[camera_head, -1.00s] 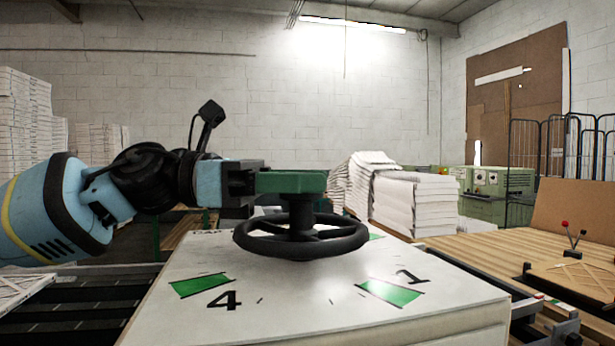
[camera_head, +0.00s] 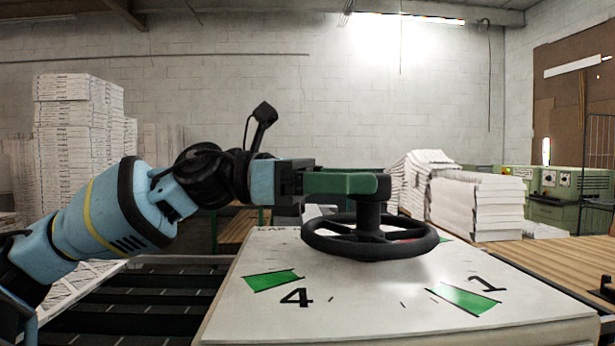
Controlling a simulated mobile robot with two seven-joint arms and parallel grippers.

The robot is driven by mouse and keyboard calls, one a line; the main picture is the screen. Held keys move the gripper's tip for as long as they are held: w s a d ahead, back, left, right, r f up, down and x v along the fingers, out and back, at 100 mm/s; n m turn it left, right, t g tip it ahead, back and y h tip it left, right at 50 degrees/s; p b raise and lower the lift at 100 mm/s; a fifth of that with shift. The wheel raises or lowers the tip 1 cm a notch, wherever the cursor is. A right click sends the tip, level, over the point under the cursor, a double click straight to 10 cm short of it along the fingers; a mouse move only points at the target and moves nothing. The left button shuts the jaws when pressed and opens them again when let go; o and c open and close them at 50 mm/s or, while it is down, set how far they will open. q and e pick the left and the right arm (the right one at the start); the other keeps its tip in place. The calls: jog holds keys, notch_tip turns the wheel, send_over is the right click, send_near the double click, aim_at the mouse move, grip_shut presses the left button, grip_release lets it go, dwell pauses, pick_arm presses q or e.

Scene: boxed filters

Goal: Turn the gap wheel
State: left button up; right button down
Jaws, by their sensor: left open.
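The gap wheel (camera_head: 368,248) is a black handwheel with a rim, spokes and a central hub post. It lies flat above a white panel (camera_head: 350,310) marked with green patches and the numbers 4 and 1. My left gripper (camera_head: 376,181) has green fingers and reaches in from the left at the top of the hub post. It is open, with the near finger in front and part of the far finger behind it. The fingers hide the top of the hub, and I cannot tell whether they touch it. My right gripper is not in view.
Paper stacks (camera_head: 475,208) stand behind the panel, with a green machine (camera_head: 565,195) to their right. Tall white stacks (camera_head: 75,140) stand at the left. A dark slatted surface (camera_head: 130,310) lies left of the panel. A wooden surface (camera_head: 545,265) extends at the right.

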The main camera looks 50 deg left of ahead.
aim_at(316, 221)
pick_arm(q)
jog(key=shift+s+a+r, duration=0.1)
jog(key=shift+s+a, duration=0.1)
jog(key=shift+s, duration=0.05)
jog(key=shift+s+a, duration=0.25)
jog(key=shift+a, duration=0.25)
jog(key=shift+s+a+b, duration=0.4)
jog(key=shift+s+a, duration=0.05)
jog(key=shift+a, duration=0.15)
jog(key=shift+s+a+f+b, duration=0.2)
jog(key=shift+a+f+b, duration=0.15)
jog(key=shift+a+b, duration=0.2)
jog(key=shift+s+a+r+b, duration=0.1)
jog(key=shift+s+a+b, duration=0.2)
jog(key=shift+s+a, duration=0.1)
jog(key=shift+s+a+r, duration=0.1)
jog(key=shift+s+a, duration=0.05)
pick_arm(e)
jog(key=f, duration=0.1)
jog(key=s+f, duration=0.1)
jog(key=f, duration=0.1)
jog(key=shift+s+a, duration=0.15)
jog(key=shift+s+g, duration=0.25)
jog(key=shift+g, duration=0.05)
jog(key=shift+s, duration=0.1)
